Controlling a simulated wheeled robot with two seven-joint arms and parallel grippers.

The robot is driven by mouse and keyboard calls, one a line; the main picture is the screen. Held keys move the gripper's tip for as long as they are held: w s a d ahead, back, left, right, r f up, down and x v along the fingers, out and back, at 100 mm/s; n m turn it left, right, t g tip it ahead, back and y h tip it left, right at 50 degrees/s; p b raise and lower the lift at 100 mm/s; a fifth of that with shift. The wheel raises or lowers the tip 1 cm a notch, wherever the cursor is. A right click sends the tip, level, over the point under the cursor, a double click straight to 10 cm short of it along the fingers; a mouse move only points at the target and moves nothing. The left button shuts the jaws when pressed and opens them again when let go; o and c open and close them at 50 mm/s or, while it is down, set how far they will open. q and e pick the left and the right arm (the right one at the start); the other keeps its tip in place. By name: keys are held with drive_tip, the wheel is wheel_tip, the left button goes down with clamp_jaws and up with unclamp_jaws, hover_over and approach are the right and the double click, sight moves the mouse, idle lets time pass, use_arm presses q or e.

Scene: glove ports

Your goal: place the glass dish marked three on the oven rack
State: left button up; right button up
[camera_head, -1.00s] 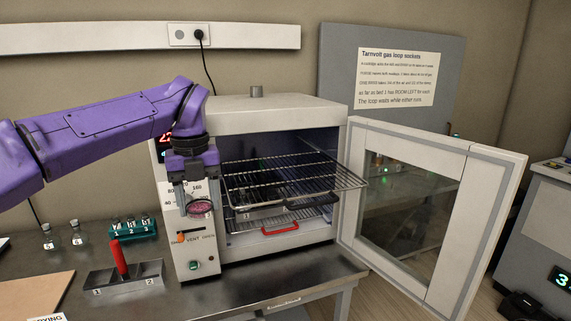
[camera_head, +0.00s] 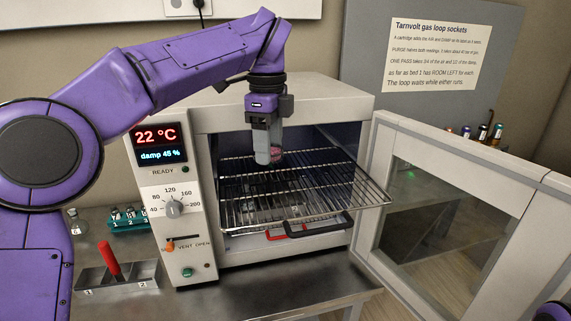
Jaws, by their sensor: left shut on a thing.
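My left gripper (camera_head: 268,158) points down in front of the open oven (camera_head: 272,98), above the wire oven rack (camera_head: 300,192). It is shut on a small glass dish (camera_head: 276,154) with pinkish contents, partly hidden by the fingers. The dish's number cannot be read. The dish appears to be above the rack's back part, apart from the wires. The upper rack is slid partly out of the chamber to the right front. My right gripper is not in view; only a purple piece of my own body shows at the bottom right corner.
The oven door (camera_head: 455,205) stands wide open to the right. A black handle (camera_head: 317,227) and a red handle (camera_head: 276,236) show below the upper rack. A grey holder (camera_head: 118,279) with a red stick stands on the bench at left, near small vials (camera_head: 127,217).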

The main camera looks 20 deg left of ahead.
use_arm(q)
hover_over(286, 185)
drive_tip(key=f, duration=0.4)
drive_tip(key=shift+w+a+f+p, duration=0.2)
drive_tip(key=shift+a+f+p, duration=0.05)
drive_tip(key=shift+f+p, duration=0.15)
drive_tip(key=f, duration=0.3)
drive_tip(key=shift+s+d, duration=0.25)
drive_tip(key=shift+s, duration=0.15)
drive_tip(key=shift+w+f, duration=0.25)
drive_tip(key=shift+w, duration=0.05)
drive_tip(key=o, duration=0.6)
drive_tip(key=shift+f, duration=0.1)
drive_tip(key=o, duration=0.4)
drive_tip(key=shift+s, duration=0.15)
drive_tip(key=shift+o, duration=0.2)
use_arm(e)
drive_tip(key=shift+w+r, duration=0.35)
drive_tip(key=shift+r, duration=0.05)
use_arm(q)
drive_tip(key=shift+r+p, duration=0.3)
drive_tip(key=shift+r, duration=0.05)
wheel_tip(286, 185, up, 12)
drive_tip(key=p, duration=0.2)
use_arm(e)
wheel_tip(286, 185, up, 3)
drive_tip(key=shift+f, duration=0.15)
